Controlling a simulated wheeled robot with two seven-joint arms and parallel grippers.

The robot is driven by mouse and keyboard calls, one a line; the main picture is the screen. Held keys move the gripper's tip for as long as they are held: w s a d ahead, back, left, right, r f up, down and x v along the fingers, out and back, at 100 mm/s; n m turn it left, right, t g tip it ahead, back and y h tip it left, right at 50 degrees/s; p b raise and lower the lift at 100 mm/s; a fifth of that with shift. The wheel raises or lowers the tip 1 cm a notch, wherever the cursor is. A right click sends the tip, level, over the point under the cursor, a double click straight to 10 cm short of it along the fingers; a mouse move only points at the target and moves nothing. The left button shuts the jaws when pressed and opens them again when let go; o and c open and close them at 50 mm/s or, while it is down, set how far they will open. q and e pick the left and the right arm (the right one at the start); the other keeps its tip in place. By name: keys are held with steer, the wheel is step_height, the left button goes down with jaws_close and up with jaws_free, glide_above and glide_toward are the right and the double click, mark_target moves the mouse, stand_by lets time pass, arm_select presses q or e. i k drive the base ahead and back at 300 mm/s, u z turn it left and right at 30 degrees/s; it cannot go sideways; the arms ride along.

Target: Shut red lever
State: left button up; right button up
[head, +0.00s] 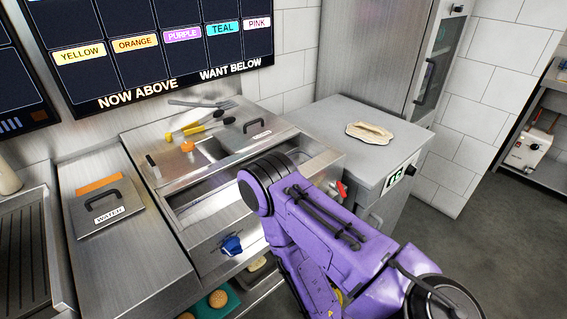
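The red lever (341,188) shows at the front right of the steel counter unit, just past the upper edge of my purple arm. Only a small part of it is clear, and its exact position is hard to tell. A blue lever (231,245) sits on the front face of the same unit, to the left. My purple arm comes in from the bottom right and covers the counter front between the two levers. No gripper fingers show; neither gripper is in view.
The steel unit (160,172) has open wells, with tongs (195,127) at its back. A lidded WATER bin (104,208) stands left. A cloth-like item (369,132) lies on the grey cabinet (340,112) at right. Buns (217,298) sit low in front. Open floor lies right.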

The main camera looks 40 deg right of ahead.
mark_target(338, 185)
steer(key=u, duration=1.15)
steer(key=k, duration=1)
steer(key=z, duration=2.1)
steer(key=i, duration=0.15)
steer(key=u, duration=0.2)
